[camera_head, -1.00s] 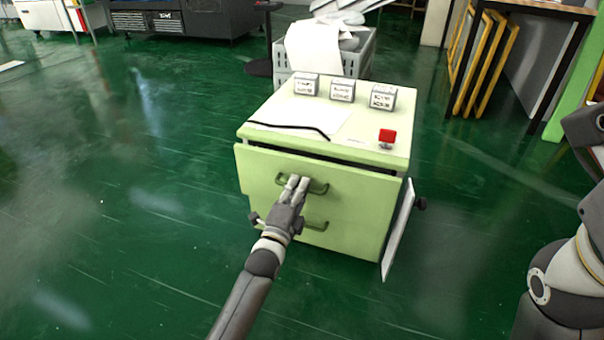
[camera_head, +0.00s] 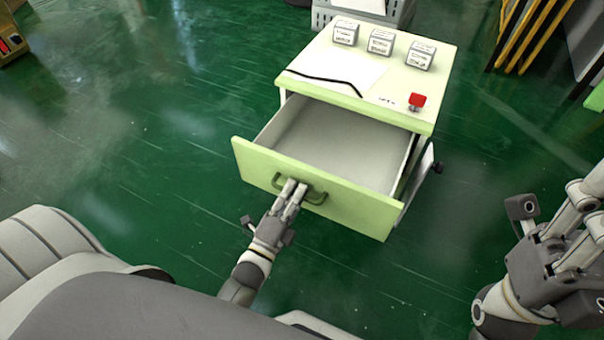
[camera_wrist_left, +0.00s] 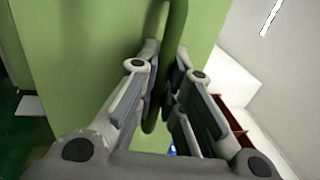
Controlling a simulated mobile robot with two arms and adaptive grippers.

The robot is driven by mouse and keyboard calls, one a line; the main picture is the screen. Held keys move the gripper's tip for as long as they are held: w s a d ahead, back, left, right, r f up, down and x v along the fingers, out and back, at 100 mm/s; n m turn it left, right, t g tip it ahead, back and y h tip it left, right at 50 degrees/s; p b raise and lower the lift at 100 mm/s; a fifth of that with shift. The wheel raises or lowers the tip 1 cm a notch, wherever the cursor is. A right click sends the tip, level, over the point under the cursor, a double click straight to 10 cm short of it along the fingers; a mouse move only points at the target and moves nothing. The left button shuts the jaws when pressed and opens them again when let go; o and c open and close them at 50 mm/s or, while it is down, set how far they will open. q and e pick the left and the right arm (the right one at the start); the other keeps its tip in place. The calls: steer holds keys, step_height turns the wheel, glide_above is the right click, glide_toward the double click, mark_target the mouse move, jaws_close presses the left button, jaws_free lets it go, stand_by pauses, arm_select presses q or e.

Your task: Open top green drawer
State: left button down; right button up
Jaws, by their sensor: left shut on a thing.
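The top green drawer (camera_head: 325,200) of the pale green cabinet (camera_head: 425,113) is pulled well out, and its inside looks empty and white. My left gripper (camera_head: 291,190) is shut on the drawer's green handle (camera_head: 316,196). In the left wrist view the left gripper's fingers (camera_wrist_left: 165,95) close on the handle (camera_wrist_left: 178,30), with the green drawer front (camera_wrist_left: 85,60) behind them. My right gripper (camera_head: 580,215) is at the right edge, away from the cabinet; its fingers are partly cut off by the frame.
On the cabinet top are three small white boxes (camera_head: 381,42), a white sheet (camera_head: 340,70) with a black strip, and a red button (camera_head: 417,100). A white panel (camera_head: 418,178) hangs on the cabinet's right side. A grey crate (camera_head: 325,14) stands behind. Green floor lies open on the left.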

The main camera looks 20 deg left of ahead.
arm_select(q)
steer(key=shift+s, duration=0.4)
steer(key=c, duration=1.5)
jaws_free()
steer(key=shift+c, duration=0.2)
steer(key=s+f, duration=0.2)
steer(key=s, duration=0.9)
steer(key=shift+s+a+f, duration=0.15)
steer(key=shift+s+a, duration=0.05)
steer(key=shift+s, duration=0.2)
